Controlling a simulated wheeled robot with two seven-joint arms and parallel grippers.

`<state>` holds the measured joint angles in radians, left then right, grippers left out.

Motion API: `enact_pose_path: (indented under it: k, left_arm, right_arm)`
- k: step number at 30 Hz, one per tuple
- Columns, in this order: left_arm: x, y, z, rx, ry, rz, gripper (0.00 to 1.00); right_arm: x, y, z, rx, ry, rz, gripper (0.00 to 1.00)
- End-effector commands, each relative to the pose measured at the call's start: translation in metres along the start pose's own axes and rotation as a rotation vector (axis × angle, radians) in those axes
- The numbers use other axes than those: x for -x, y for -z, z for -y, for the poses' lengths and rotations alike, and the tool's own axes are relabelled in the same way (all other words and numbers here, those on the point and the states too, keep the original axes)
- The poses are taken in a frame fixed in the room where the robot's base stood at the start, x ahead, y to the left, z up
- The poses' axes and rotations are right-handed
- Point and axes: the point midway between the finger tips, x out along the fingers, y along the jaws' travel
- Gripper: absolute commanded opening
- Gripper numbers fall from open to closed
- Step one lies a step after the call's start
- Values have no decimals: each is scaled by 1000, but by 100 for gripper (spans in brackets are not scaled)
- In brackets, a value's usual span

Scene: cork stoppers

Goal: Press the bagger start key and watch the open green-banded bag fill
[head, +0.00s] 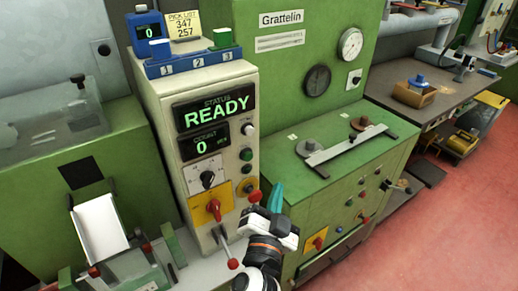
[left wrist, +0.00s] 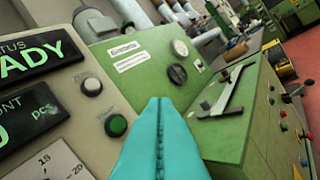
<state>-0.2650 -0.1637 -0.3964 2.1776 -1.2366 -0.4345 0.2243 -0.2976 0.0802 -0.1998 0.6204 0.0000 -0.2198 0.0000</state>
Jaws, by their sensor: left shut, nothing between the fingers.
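The bagger control box (head: 165,95) stands at the centre left. Its status screen (head: 215,112) reads READY, and its count screen (head: 205,144) reads 0. A column of round buttons runs down its right side, including a green button (head: 246,154); I cannot read a start label. In the left wrist view a green button (left wrist: 116,125) sits below a pale one (left wrist: 92,86). My left gripper (head: 276,192) has teal fingers, shut and empty, right of the button column. The fingertips (left wrist: 159,100) show no visible contact with a button. I cannot make out a green-banded bag.
A red-knobbed lever (head: 232,263) and a red rotary switch (head: 213,207) are near my left arm. A green machine (head: 345,160) with a metal bar stands to the right. A white chute (head: 100,228) is at the left. Red floor is open at the right.

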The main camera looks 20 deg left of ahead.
Motion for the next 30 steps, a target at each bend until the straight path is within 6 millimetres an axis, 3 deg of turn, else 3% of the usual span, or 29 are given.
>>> enact_pose_path:
  k: [14, 30]
  left_arm:
    - [-2, -1, -5, -2, -7, 4, 0]
    - [-49, 32, -39, -3, -7, 4, 0]
  right_arm:
    - [3, 3, -2, 0, -2, -5, 35]
    - [31, 0, -1, 0, -2, -5, 35]
